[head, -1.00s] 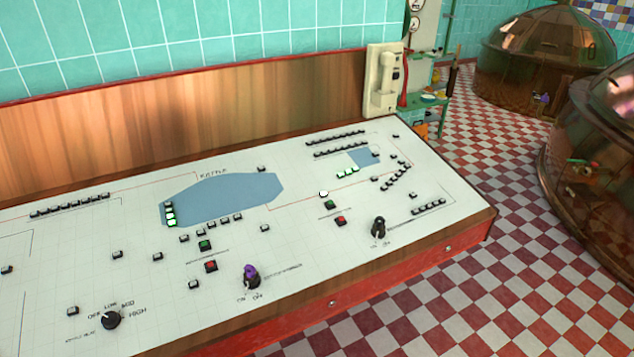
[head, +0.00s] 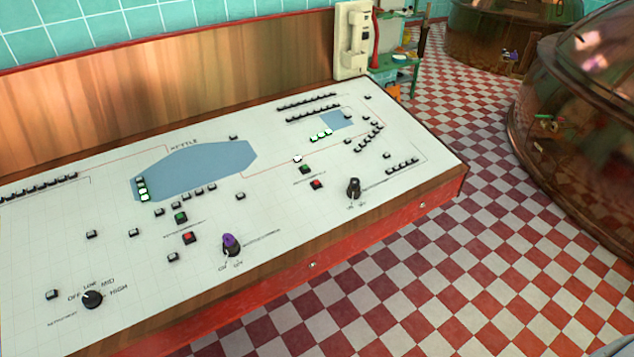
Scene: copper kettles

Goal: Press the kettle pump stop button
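The white control panel (head: 60,220) slopes across the left and middle of the head view. A red button (head: 189,237) sits below a green button (head: 181,217), left of the purple-topped switch (head: 231,245). A second red button (head: 316,184) sits below another green button (head: 305,169), left of a black switch (head: 353,188). The labels by both pairs are too small to read, so I cannot tell which red one is the kettle pump stop. Neither of my grippers is in view.
A black rotary knob (head: 92,299) is at the panel's lower left. A cream telephone (head: 352,40) hangs at the panel's far end. Copper kettles (head: 575,130) stand at the right. The checkered floor (head: 450,270) in front of the panel is mostly clear.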

